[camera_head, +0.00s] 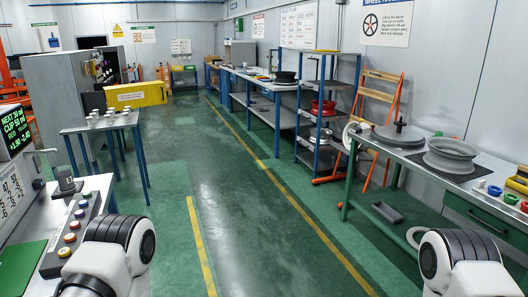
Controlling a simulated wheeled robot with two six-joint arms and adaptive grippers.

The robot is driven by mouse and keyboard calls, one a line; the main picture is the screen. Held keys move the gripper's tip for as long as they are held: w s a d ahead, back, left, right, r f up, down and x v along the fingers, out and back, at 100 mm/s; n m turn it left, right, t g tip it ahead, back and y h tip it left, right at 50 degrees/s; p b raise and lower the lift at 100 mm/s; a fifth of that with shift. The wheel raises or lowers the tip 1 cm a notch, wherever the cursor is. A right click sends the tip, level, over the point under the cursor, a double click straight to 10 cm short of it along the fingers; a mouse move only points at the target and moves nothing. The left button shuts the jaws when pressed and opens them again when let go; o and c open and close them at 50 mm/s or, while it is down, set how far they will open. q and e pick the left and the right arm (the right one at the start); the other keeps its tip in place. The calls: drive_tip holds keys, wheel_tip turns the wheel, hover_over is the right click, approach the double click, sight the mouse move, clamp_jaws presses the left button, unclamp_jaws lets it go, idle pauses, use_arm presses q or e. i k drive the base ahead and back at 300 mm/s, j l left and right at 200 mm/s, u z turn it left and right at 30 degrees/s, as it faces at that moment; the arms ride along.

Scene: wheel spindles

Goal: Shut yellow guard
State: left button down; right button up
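A yellow panel (136,94) with dark lettering, which looks like the yellow guard, is at the left in the middle distance. It juts out to the right from the lower front of a tall grey machine (66,88), beside dark machine parts (104,70). It appears swung out from the machine; its hinge is not clear. Only white and black links of my two arms show at the bottom left and bottom right. Both grippers are out of the frame, and the guard is far from my arms.
A blue-legged table (100,124) with small metal parts stands before the machine. A console (62,215) with coloured buttons is at the near left. A workbench (420,165) with wheels and a blue shelf (318,110) line the right. The green aisle (240,200) between is clear.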

sight(153, 94)
drive_tip(key=i+u, duration=0.15)
drive_tip(key=i, duration=0.35)
drive_tip(key=i+j+u, duration=0.15)
drive_tip(key=i, duration=0.4)
drive_tip(key=i+l+u, duration=0.1)
drive_tip(key=i, duration=0.4)
drive_tip(key=i+l+u, duration=0.15)
drive_tip(key=i, duration=0.35)
drive_tip(key=i+l+u, duration=0.15)
drive_tip(key=i, duration=0.4)
drive_tip(key=i+l+u, duration=0.15)
drive_tip(key=i, duration=1.5)
drive_tip(key=i+z, duration=0.1)
drive_tip(key=i, duration=1.1)
drive_tip(key=i+j, duration=0.1)
drive_tip(key=i, duration=1.05)
